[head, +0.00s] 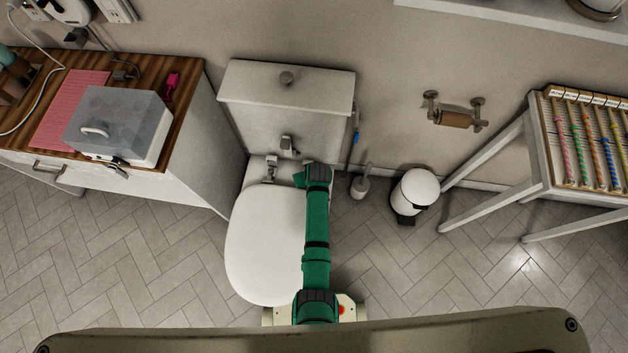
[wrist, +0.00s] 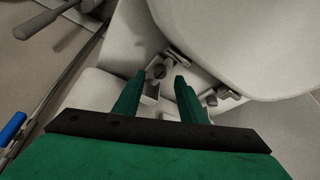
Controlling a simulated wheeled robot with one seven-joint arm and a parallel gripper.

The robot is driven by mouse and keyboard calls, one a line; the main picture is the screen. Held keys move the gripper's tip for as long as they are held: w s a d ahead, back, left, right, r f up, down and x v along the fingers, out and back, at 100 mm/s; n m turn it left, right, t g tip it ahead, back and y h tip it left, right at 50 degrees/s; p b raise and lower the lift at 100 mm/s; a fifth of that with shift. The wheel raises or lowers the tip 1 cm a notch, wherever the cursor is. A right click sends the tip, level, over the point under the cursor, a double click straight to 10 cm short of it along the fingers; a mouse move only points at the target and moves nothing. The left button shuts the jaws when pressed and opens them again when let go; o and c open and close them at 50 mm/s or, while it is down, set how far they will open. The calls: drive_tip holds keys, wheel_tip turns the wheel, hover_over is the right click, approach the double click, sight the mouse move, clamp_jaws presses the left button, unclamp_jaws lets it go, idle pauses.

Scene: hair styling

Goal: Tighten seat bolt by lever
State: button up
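The white toilet (head: 263,245) stands at the centre with its lid down. A metal seat fitting (head: 271,162) shows at the left rear of the seat. My green gripper (head: 300,178) is over the right rear corner of the seat, covering most of the fitting there. In the wrist view, my gripper (wrist: 161,78) is open, with its two fingers apart. The seat (wrist: 235,45) fills the upper right. Another metal fitting (wrist: 219,96) sits right of the fingers. I cannot tell which part is the lever.
The toilet tank (head: 287,95) rises behind the seat. A toilet brush (head: 360,186) and a white bin (head: 415,191) stand to its right. A wooden-topped cabinet (head: 190,105) is close on the left. A white table (head: 490,205) stands at the right. Tiled floor lies between.

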drive_tip(key=a+v, duration=0.1)
drive_tip(key=v, duration=0.6)
drive_tip(key=s+r+m+t, duration=0.1)
drive_tip(key=s+r+t, duration=0.2)
drive_tip(key=s, duration=0.6)
drive_tip(key=s+d+r+m+t+h, duration=0.1)
drive_tip(key=s+r+t, duration=0.2)
drive_tip(key=s+r, duration=0.3)
drive_tip(key=shift+s, duration=2.25)
drive_tip(key=shift+d+r, duration=0.1)
drive_tip(key=shift+d, duration=0.05)
